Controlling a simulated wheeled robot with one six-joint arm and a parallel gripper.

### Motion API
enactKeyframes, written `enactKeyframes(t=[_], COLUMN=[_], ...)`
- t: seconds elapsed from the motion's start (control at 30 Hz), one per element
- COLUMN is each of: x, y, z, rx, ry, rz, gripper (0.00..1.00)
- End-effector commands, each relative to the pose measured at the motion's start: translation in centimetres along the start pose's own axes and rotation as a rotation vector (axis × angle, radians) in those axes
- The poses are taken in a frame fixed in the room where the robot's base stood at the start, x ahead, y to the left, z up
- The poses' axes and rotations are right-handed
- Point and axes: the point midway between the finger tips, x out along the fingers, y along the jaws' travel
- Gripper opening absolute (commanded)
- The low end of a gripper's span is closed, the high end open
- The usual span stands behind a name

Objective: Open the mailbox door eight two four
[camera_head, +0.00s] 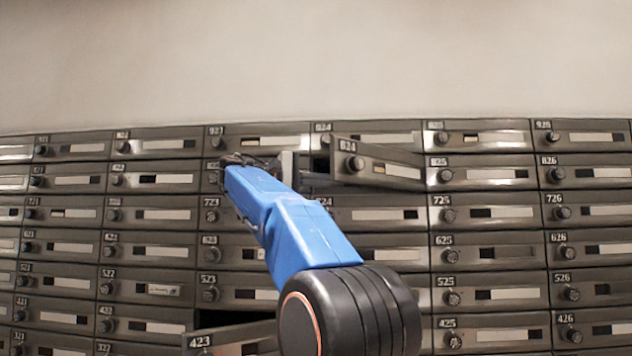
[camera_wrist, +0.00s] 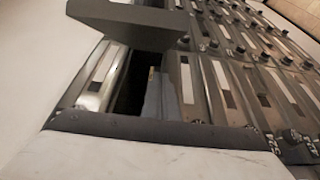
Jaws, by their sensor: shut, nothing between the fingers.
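The door labelled 824 (camera_head: 405,172) stands swung out from the mailbox wall in the head view. Its left edge, with label and round knob (camera_head: 355,163), juts outward, and its right side stays near the wall. A dark gap shows at its left. My gripper (camera_head: 312,178) is shut and empty at that left edge, partly hidden by my blue arm. I cannot tell whether it touches the door. The wrist view shows a dark open compartment (camera_wrist: 140,88) with a pale grey piece inside. The fingertips are not clearly distinguishable there.
Rows of closed grey mailbox doors with knobs surround it, such as 825 (camera_head: 490,173) at the right. Door 423 (camera_head: 235,338) low down also juts out below a dark opening. Plain wall (camera_head: 300,60) lies above the boxes.

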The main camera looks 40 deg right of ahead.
Motion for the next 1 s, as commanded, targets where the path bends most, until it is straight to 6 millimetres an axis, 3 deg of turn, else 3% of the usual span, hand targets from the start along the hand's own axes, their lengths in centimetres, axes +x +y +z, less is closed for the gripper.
enactKeyframes(t=[0.1,0.43,1.0], x=[1.6,2.2,2.3], y=[0.1,0.0,0.0], z=[0.5,3.6,4.0], rx=[0.002,0.000,-0.001], ry=[-0.001,0.001,0.005], rz=[0.000,0.000,0.000], gripper=[0.00,0.00,0.00])
